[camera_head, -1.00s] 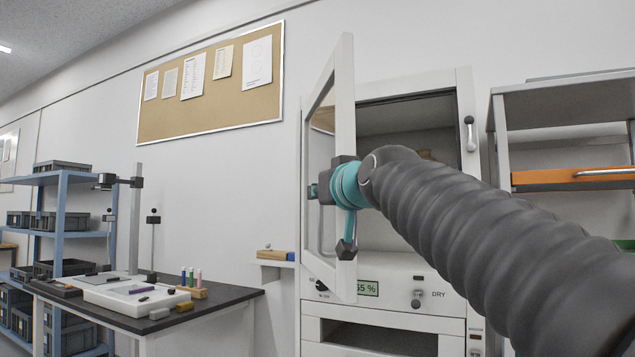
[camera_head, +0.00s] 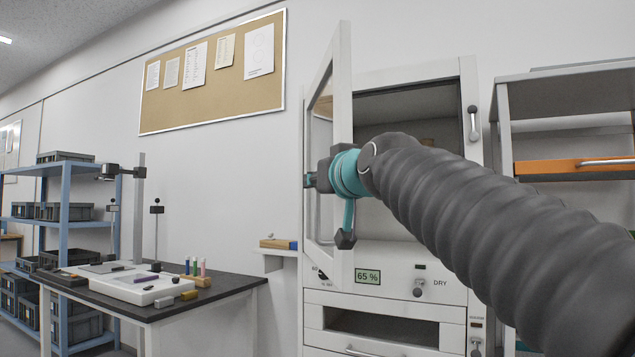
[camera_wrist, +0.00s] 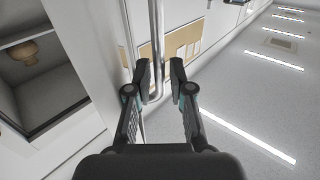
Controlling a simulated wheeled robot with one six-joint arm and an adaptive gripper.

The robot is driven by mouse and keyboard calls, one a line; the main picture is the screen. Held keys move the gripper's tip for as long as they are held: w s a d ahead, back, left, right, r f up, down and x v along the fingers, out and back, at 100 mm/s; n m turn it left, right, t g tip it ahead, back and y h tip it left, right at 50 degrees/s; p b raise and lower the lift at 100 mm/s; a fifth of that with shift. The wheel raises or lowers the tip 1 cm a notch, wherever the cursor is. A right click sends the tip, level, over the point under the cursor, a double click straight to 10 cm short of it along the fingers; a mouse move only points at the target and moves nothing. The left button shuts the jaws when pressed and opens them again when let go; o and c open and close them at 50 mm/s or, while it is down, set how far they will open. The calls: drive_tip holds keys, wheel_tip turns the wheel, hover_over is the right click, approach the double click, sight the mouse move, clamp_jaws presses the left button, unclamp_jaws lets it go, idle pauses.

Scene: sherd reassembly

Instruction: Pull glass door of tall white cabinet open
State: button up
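The tall white cabinet (camera_head: 465,85) has its glass door (camera_head: 343,100) swung well open on the left side, its frame seen at a steep angle. My gripper (camera_head: 312,180) is at the door's far side, partly hidden behind the door frame and my wrist. In the wrist view my gripper (camera_wrist: 160,82) has its two fingers on either side of the long upright metal door handle (camera_wrist: 156,35). The fingers are drawn close around the bar, with a thin gap seeming to show on its right. The cabinet inside (camera_wrist: 55,75) is exposed, with a brown round object (camera_wrist: 24,52) in it.
A dark-topped workbench (camera_head: 235,286) with a white tray stands at left. Blue shelving (camera_head: 64,215) with grey bins is further left. A small wall shelf (camera_head: 275,251) sits left of the door.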

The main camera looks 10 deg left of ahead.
drive_tip(key=v, duration=1.1)
